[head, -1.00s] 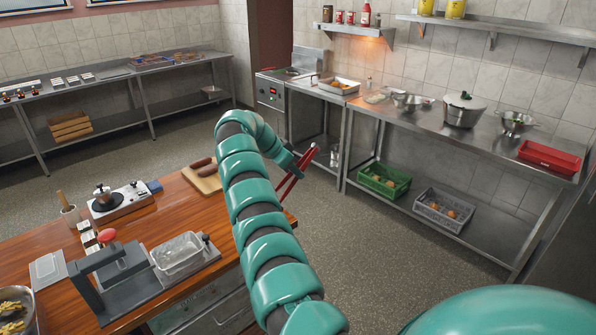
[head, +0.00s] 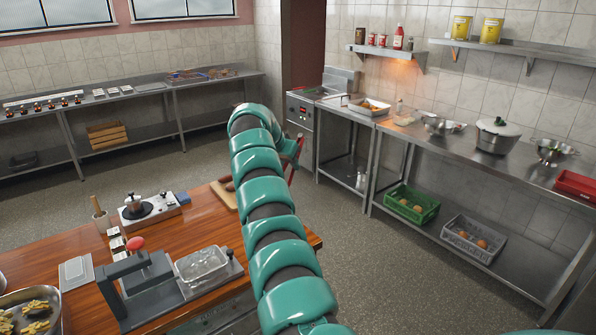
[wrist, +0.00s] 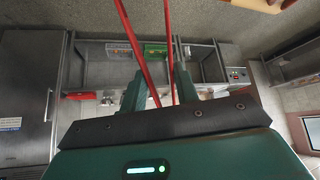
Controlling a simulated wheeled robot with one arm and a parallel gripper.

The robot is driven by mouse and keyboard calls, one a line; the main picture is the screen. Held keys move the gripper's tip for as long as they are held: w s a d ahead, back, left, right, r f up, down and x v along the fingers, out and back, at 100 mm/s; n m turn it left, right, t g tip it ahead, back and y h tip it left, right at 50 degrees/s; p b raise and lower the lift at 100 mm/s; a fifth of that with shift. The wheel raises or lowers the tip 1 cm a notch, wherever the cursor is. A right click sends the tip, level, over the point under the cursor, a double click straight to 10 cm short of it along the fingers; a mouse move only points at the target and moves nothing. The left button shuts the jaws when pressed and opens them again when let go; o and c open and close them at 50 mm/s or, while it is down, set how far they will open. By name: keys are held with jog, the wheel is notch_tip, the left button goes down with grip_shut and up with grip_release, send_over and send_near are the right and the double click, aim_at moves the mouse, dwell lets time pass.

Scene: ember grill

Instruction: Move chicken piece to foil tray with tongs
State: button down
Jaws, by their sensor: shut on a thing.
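My gripper (wrist: 160,88) is shut on red tongs (wrist: 143,48), whose two red arms run up out of the wrist view. In the head view a short red stretch of the tongs (head: 297,158) shows beside my arm, which hides most of the gripper. A shiny tray that looks like foil (head: 203,264) sits in the grey press on the wooden counter, well below and left of the gripper. A metal pan (head: 52,318) at the lower left holds several yellowish pieces. I cannot tell whether they are chicken. No food shows between the tongs.
The wooden counter (head: 180,233) also carries the grey press (head: 140,290), a small hotplate (head: 150,208) and a cutting board (head: 222,194) partly behind my arm. A steel counter (head: 465,150) with pots and a food tray (head: 370,110) stands at the right. Open floor lies between the counters.

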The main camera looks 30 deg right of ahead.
jog(key=shift+w+a+f+n+t+y, duration=0.15)
jog(key=shift+a+n+t+y, duration=0.35)
jog(key=shift+a+n, duration=0.6)
jog(key=s+a+f+n, duration=0.1)
jog(key=a, duration=0.1)
jog(key=s+a+f+n+t+y+b, duration=0.1)
jog(key=a+n, duration=0.1)
jog(key=a, duration=0.1)
jog(key=s+a+n+t+y, duration=0.1)
jog(key=a+n, duration=0.1)
jog(key=shift+a+f+b, duration=0.2)
jog(key=shift+f+b, duration=0.15)
jog(key=shift+f, duration=0.05)
jog(key=s+a+f+n+y+b, duration=0.1)
jog(key=s+a+f, duration=0.3)
jog(key=f, duration=0.5)
jog(key=s+a+f+n+y, duration=0.1)
jog(key=s+a+f+n, duration=0.1)
jog(key=s+f, duration=0.5)
jog(key=s+a+f+n+t+y+b, duration=0.1)
jog(key=s+a+f, duration=0.4)
jog(key=f, duration=0.8)
jog(key=shift+s+a+n+y+b, duration=0.35)
jog(key=shift+s+n, duration=0.15)
jog(key=shift+s, duration=0.15)
jog(key=shift+d, duration=0.1)
